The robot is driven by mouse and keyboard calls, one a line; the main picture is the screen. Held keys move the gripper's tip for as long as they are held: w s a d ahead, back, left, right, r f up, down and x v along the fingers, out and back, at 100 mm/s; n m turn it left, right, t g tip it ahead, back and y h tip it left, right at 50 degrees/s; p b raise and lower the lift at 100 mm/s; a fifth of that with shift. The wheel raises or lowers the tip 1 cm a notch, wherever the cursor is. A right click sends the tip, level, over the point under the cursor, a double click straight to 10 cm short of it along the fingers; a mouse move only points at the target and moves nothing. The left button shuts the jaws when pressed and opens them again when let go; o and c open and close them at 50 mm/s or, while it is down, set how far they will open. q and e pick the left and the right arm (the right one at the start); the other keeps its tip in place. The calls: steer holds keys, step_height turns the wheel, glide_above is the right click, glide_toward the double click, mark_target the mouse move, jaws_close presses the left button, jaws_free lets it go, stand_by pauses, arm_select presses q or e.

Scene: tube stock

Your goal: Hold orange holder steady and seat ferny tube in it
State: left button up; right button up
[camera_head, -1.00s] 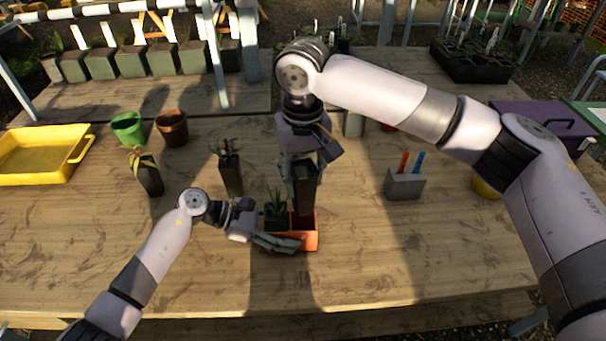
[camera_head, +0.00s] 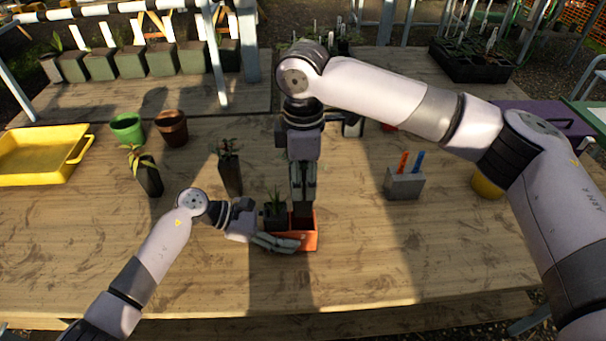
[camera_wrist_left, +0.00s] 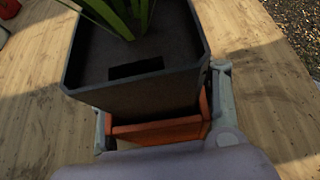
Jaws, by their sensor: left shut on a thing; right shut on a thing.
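The orange holder (camera_head: 309,241) stands on the table, and my left gripper (camera_head: 277,241) is shut on it at its lower left. In the left wrist view the fingers of my left gripper (camera_wrist_left: 163,122) lie on both sides of the orange holder (camera_wrist_left: 158,132). A dark tube with spiky green leaves (camera_head: 275,218) sits in the holder's left part; this tube (camera_wrist_left: 140,75) fills the left wrist view. My right gripper (camera_head: 303,192) points down above the holder's right part, shut on a dark tube (camera_head: 303,210). Its plant is hidden, and whether it touches the holder's floor cannot be seen.
A reddish-leaved tube (camera_head: 231,172) and a yellow-leaved tube (camera_head: 149,178) stand to the left. Green (camera_head: 127,130) and brown (camera_head: 172,130) pots and a yellow tray (camera_head: 35,165) are farther left. A grey block with markers (camera_head: 404,186) stands right. The front table is clear.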

mark_target(303, 216)
steer(key=shift+f, duration=0.95)
steer(key=shift+f, duration=0.35)
steer(key=shift+f, duration=4.15)
arm_select(q)
steer(key=shift+s+d, duration=0.1)
arm_select(e)
steer(key=shift+s+f, duration=0.15)
steer(key=shift+f, duration=0.25)
steer(key=o, duration=1.4)
steer(key=shift+f, duration=0.1)
step_height(303, 216, up, 12)
steer(key=shift+r, duration=0.1)
